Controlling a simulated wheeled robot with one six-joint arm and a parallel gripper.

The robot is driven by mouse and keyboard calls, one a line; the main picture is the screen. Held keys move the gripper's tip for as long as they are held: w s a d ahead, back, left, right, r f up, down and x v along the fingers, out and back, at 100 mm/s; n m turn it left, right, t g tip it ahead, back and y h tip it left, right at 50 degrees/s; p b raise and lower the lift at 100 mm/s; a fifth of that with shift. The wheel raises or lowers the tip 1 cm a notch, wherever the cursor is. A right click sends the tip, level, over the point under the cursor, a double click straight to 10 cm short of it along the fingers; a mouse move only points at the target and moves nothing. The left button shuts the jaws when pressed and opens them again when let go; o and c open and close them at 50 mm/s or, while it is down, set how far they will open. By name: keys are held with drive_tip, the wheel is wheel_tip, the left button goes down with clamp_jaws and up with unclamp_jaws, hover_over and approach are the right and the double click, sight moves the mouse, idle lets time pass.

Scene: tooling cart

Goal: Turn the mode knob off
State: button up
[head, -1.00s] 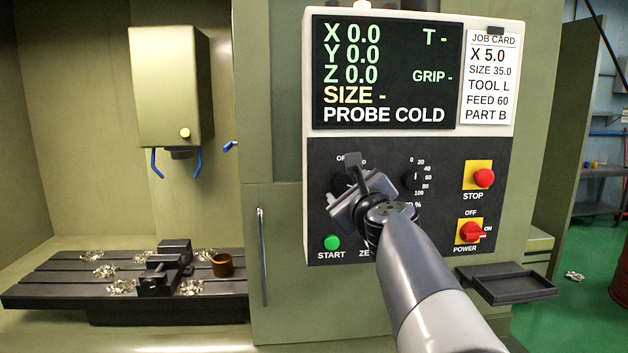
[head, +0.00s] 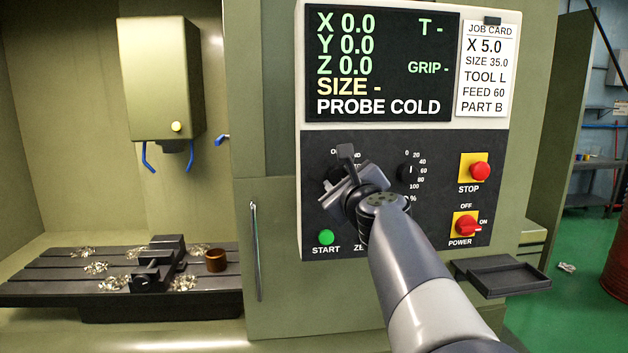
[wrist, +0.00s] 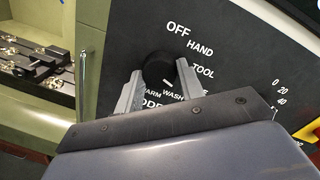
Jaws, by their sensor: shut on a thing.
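The mode knob (wrist: 158,66) is round and black and shows in the wrist view, on the dark control panel. Labels OFF, HAND, TOOL, WASH and WARM run around it, with OFF (wrist: 178,28) at the upper right. A short white mark shows at the knob's lower edge, toward WASH; I cannot tell for certain that it is the pointer. My gripper (wrist: 159,76) is shut on the knob, one finger on each side. In the head view my gripper (head: 341,190) is in front of the panel and hides most of the knob.
To the right on the panel (head: 435,200) are a black dial (head: 409,172), the red STOP button (head: 480,171) and the red POWER switch (head: 466,226). The green START button (head: 326,237) is just below my gripper. The screen (head: 380,65) above reads PROBE COLD.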

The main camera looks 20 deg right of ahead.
drive_tip(key=shift+n, duration=0.4)
drive_tip(key=n, duration=0.4)
drive_tip(key=shift+n, duration=0.3)
drive_tip(key=n, duration=0.5)
drive_tip(key=shift+a+g, duration=0.1)
drive_tip(key=shift+g, duration=0.3)
drive_tip(key=n+h+p, duration=0.1)
drive_tip(key=n, duration=0.4)
drive_tip(key=n+p, duration=0.2)
drive_tip(key=n, duration=0.1)
drive_tip(key=shift+a+r+n+g+h, duration=0.1)
drive_tip(key=shift+n+g+h, duration=0.2)
drive_tip(key=shift+n+p, duration=0.4)
drive_tip(key=shift+n, duration=0.2)
